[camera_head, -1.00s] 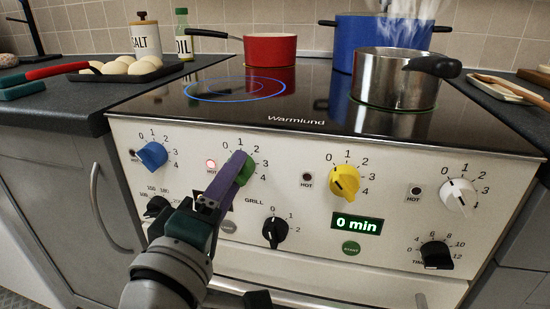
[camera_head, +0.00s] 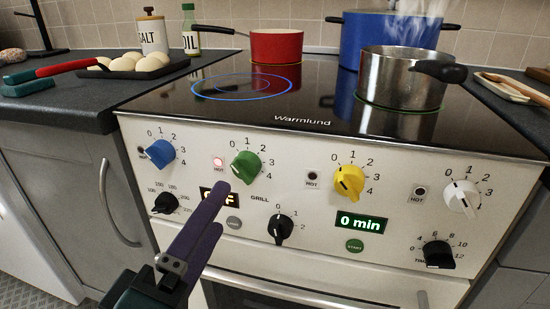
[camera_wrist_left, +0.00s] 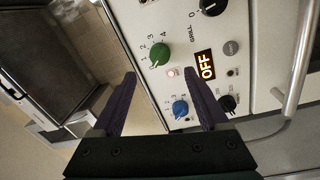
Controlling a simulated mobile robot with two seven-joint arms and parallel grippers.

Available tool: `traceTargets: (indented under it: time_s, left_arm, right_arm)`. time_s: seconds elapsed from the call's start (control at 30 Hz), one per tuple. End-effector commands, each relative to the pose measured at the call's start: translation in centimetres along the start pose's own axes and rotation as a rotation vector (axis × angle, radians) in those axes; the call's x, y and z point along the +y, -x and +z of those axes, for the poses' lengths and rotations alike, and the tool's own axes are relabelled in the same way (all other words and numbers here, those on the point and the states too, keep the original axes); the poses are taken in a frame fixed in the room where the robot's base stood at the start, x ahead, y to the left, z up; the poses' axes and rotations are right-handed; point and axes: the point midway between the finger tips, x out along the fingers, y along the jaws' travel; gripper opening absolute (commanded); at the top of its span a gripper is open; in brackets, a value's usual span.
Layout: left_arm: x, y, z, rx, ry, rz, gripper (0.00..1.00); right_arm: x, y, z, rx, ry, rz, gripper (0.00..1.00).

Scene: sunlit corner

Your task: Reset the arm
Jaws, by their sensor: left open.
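My left gripper (camera_head: 200,235) is in front of the stove's control panel (camera_head: 300,165) in the head view, lower left of centre. Its purple fingers are apart and empty in the left wrist view (camera_wrist_left: 165,92). The green knob (camera_head: 245,165) is just above the fingertips in the head view, and the gripper is clear of it. The green knob (camera_wrist_left: 160,54) and the blue knob (camera_wrist_left: 180,108) appear beyond the fingers in the wrist view. A lit red light stands beside the green knob. My right gripper is not in view.
A red pan (camera_head: 276,46), a blue pot (camera_head: 385,38) and a steaming steel pot (camera_head: 402,80) stand on the cooktop. The blue knob (camera_head: 160,153), yellow knob (camera_head: 349,181) and white knob (camera_head: 461,198) line the panel. The oven handle runs below. Eggs sit on a dark tray (camera_head: 180,69).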

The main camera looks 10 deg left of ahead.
Motion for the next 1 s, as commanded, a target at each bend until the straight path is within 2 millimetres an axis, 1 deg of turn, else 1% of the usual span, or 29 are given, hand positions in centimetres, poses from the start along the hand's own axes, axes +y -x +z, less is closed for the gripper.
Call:
traceTargets:
  time_s: [0.03,0.1,0.2,0.47,0.57,0.67,0.77,0.83,0.9,0.97,1.0]
  left_arm:
    - [0.0,0.7,0.0,0.0,-0.001,-0.001,0.77]
    - [0.0,1.4,0.0,-0.001,-0.001,-0.001,0.77]
    - [0.0,2.0,0.0,0.0,-0.001,0.001,0.77]
    - [0.0,2.0,0.0,0.0,-0.001,0.002,0.77]
    - [0.6,1.9,0.1,-0.014,-0.012,-0.005,0.77]
    - [2.5,1.6,0.4,-0.08,-0.072,-0.039,0.77]
    - [5.6,1.5,1.2,-0.215,-0.205,-0.104,0.77]
    - [7.9,1.8,1.5,-0.332,-0.333,-0.165,0.77]
    - [9.7,2.7,1.5,-0.456,-0.473,-0.232,0.77]
    - [11.1,3.8,1.0,-0.559,-0.595,-0.293,0.77]
    - [12.0,4.7,0.5,-0.626,-0.673,-0.336,0.77]
  right_arm:
    - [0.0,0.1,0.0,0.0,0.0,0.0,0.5]
    - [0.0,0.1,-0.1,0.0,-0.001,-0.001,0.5]
    - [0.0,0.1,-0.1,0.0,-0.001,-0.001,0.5]
    - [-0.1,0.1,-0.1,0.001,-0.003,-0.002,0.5]
    - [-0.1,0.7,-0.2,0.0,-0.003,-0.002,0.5]
    - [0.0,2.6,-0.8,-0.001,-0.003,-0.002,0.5]
    - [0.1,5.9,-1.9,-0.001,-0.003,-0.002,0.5]
    - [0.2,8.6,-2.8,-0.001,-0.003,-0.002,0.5]
    - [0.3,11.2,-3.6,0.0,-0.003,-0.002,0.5]
    - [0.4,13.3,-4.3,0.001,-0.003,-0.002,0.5]
    - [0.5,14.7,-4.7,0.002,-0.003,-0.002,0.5]
